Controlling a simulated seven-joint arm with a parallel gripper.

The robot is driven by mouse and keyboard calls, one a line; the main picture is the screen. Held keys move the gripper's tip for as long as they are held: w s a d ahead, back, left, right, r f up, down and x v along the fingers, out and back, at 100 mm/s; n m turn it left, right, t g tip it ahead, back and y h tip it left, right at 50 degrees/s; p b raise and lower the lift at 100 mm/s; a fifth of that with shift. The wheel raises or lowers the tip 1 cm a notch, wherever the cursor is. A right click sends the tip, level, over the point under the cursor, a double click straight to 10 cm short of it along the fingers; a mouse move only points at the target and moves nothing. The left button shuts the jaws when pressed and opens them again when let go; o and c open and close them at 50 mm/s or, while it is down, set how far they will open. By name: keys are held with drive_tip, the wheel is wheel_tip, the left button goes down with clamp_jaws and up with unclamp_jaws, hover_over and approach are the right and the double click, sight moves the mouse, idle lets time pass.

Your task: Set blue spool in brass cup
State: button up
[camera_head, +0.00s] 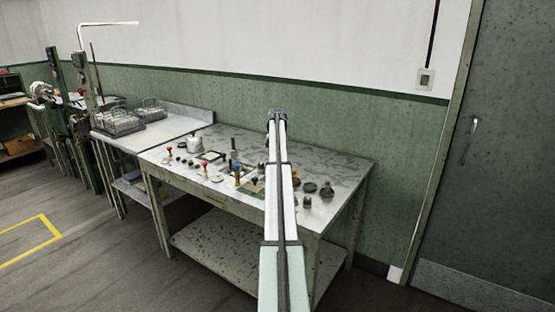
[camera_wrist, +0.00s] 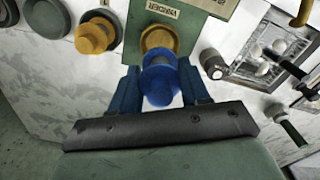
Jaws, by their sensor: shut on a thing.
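The blue spool (camera_wrist: 160,86) is between the two blue fingers of my gripper (camera_wrist: 161,78) in the wrist view, and the gripper is shut on it. The brass cup (camera_wrist: 160,37) is just beyond the spool, on a green plate (camera_wrist: 205,12) with a label reading WINDER. The spool overlaps the near part of the cup in this view, so I cannot tell whether they touch. In the head view the green plate (camera_head: 249,188) lies on the table left of my arm; my gripper is not clear there.
A yellow spool-like piece (camera_wrist: 95,34) and a dark round piece (camera_wrist: 47,16) stand left of the plate. A metal knob (camera_wrist: 212,64) and a framed tray (camera_wrist: 270,58) are at the right. Several small parts crowd the speckled table (camera_head: 338,166); its back right is clearer.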

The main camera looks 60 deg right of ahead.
drive_tip(key=shift+f, duration=1.95)
drive_tip(key=shift+f, duration=1.4)
idle(1.5)
drive_tip(key=o, duration=1.1)
drive_tip(key=shift+o, duration=0.3)
drive_tip(key=o, duration=0.4)
drive_tip(key=shift+r, duration=0.15)
drive_tip(key=shift+r, duration=3.35)
